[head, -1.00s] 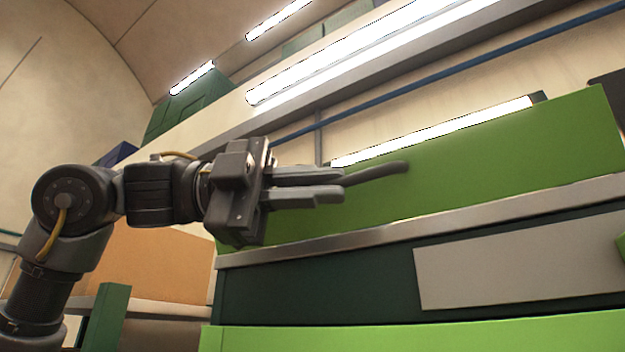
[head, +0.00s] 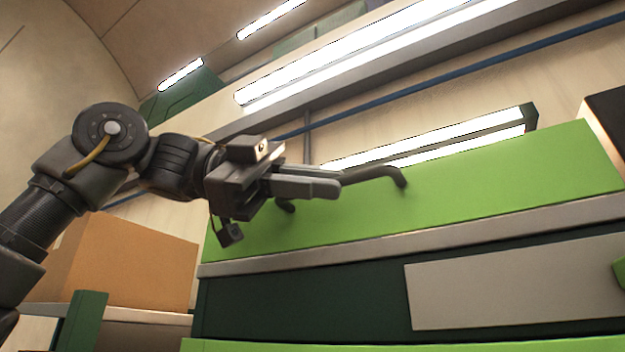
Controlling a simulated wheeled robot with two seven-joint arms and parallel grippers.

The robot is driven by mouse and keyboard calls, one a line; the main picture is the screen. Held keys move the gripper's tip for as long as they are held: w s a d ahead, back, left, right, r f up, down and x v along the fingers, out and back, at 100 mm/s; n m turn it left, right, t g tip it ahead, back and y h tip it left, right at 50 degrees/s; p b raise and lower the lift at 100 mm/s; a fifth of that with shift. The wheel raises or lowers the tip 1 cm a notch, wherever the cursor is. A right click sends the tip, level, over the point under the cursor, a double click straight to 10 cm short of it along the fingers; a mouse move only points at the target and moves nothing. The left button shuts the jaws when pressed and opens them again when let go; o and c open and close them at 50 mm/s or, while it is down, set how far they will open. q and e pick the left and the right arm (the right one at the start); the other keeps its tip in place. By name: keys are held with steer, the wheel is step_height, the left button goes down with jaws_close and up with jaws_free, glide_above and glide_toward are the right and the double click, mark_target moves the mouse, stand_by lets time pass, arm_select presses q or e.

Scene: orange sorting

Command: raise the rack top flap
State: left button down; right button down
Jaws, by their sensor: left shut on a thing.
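The rack top flap is the bright green panel (head: 500,184) across the right half of the head view, above a pale metal rail. A dark bar handle (head: 377,174) with bent ends is fixed to its face. My left gripper (head: 335,188) comes in from the left in front of the flap and is shut on the handle near its left part. The fingers hide part of the bar. The handle's right end shows free of the fingers, meeting the green face. My right gripper is not in view.
Below the metal rail (head: 440,235) is a dark green rack front with a blank pale plate (head: 515,282). A cardboard box (head: 135,262) sits on a shelf at lower left. Long lamps (head: 440,142) and a blue pipe (head: 440,81) run above and behind the flap.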

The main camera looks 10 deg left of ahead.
arm_select(q)
steer(key=c, duration=1.5)
jaws_free()
steer(key=v, duration=1)
steer(key=shift+a+r, duration=0.15)
steer(key=shift+a, duration=0.25)
steer(key=shift+d, duration=0.15)
steer(key=x, duration=1)
steer(key=shift+d, duration=0.35)
